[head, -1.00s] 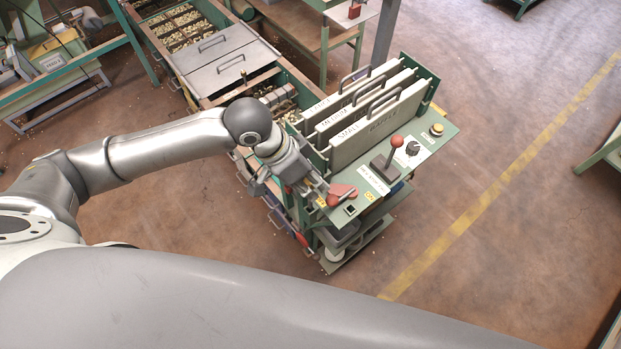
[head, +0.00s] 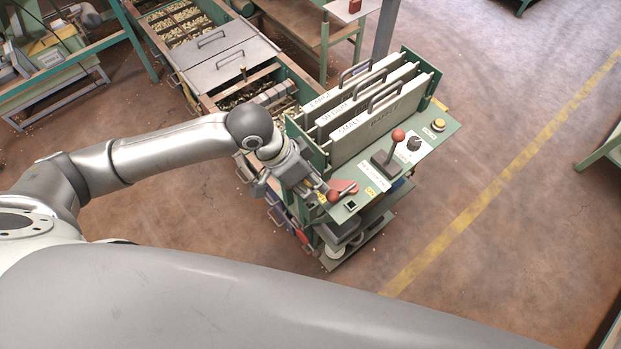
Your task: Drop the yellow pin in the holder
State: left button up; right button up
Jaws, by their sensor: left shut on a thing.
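My left gripper (head: 326,194) reaches in from the left, over the near left corner of the green control panel (head: 411,164). It is shut on the yellow pin (head: 321,198), of which only a small yellow bit shows at the fingertips. A red part (head: 345,188) on the panel lies right beside the fingertips. I cannot make out a holder for the pin; the gripper may hide it. My right gripper is not in view.
A red-knobbed lever (head: 398,136), a black dial (head: 414,144) and a yellow button (head: 438,125) are on the panel. Upright cream plates (head: 380,125) with handles stand behind it. Nut hoppers (head: 222,58) extend to the back.

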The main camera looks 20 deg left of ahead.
pick_arm(q)
jog(key=shift+f+b, duration=0.65)
jog(key=shift+f, duration=1.1)
jog(key=o, duration=1.1)
jog(key=shift+r, duration=0.15)
jog(key=v, duration=1.1)
jog(key=shift+a+r, duration=0.15)
jog(key=shift+r, duration=0.25)
jog(key=p+v, duration=0.9)
jog(key=p, duration=0.1)
